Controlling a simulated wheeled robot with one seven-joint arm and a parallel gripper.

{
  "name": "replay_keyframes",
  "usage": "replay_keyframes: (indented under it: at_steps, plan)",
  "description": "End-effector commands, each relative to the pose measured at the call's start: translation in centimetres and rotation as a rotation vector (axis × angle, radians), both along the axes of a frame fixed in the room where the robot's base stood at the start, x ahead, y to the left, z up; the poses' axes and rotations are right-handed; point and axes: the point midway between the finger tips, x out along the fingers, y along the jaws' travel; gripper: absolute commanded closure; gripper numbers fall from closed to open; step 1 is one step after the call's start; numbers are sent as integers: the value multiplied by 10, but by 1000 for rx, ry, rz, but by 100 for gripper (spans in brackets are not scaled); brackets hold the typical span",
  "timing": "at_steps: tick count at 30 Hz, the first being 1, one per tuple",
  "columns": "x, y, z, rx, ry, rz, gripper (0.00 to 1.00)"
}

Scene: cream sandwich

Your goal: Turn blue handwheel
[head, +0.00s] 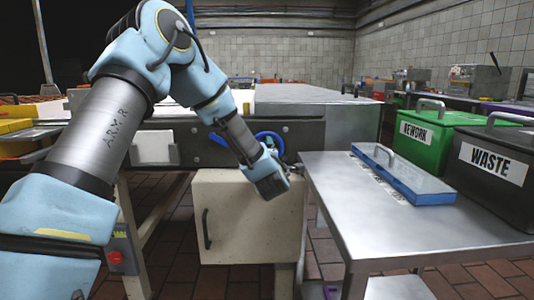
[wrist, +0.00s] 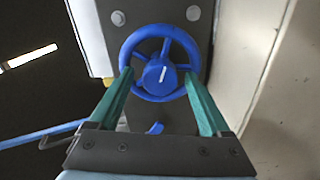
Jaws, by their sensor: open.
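The blue handwheel (wrist: 160,76) has a round rim, spokes and a central hub with a white mark. It is mounted on a dark panel in the wrist view. In the head view the blue handwheel (head: 268,136) shows partly behind my arm. My gripper (wrist: 160,85) has its two green fingers apart, one toward each side of the wheel's rim. Nothing is held between them. I cannot tell whether the fingertips touch the rim. In the head view my gripper (head: 282,182) is in front of the machine, and its fingers are hard to make out.
A cream cabinet (head: 240,225) stands below the wheel. A red button box (head: 117,255) is at lower left.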

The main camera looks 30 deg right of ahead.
Motion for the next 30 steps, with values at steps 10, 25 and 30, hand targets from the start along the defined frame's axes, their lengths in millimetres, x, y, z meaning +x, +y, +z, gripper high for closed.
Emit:
replay_keyframes:
  at_steps: [10, 25, 30]
  plan:
    - [-26, 11, 0, 2, 1, -4, 19]
    - [-96, 44, 0, 0, 0, -1, 19]
    - [-98, 46, 0, 0, 0, -1, 19]
